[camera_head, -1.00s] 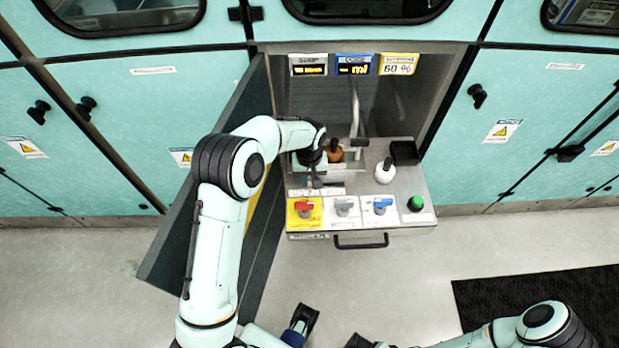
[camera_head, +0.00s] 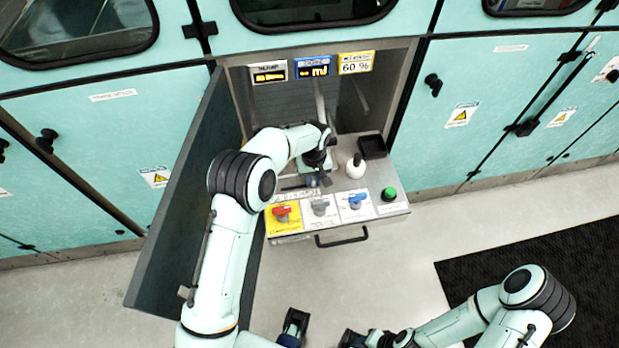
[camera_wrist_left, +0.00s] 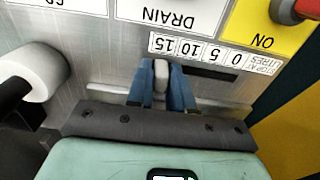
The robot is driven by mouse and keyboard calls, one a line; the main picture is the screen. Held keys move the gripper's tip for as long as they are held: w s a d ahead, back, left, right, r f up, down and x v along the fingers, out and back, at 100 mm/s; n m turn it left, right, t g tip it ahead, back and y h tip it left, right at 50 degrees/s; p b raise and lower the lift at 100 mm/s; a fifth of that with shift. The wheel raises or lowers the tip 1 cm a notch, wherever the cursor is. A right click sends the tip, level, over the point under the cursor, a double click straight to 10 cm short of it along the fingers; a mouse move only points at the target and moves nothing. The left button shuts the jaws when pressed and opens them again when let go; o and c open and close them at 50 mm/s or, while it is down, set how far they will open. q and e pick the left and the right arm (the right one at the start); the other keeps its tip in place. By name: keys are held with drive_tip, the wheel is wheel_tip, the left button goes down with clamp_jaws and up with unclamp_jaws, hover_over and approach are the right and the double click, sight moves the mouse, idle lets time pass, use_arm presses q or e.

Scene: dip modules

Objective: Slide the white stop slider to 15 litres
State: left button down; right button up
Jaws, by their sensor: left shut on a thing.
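The white stop slider (camera_wrist_left: 161,72) stands between the blue fingers of my left gripper (camera_wrist_left: 161,88) in the left wrist view. The fingers are shut on it. The slider is beside the 15 mark of the upside-down scale label (camera_wrist_left: 200,50), which reads 0, 5, 10, 15. The dark slot (camera_wrist_left: 212,72) shows bare toward the lower numbers. In the head view my left gripper (camera_head: 318,181) is over the panel (camera_head: 400,206), behind the knobs, and the slider is too small to make out.
In front of the scale are the red ON knob (camera_head: 282,212), the grey DRAIN knob (camera_head: 320,206) and a blue knob (camera_head: 357,200). An open door (camera_head: 185,190) stands left.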

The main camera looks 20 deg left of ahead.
use_arm(q)
drive_tip(key=c, duration=1.1)
unclamp_jaws()
drive_tip(key=shift+w+d, duration=0.15)
drive_tip(key=shift+d, duration=0.1)
wheel_tip(320, 180, up, 14)
drive_tip(key=shift+f+p, duration=0.25)
drive_tip(key=shift+p, duration=0.2)
drive_tip(key=shift+f, duration=0.1)
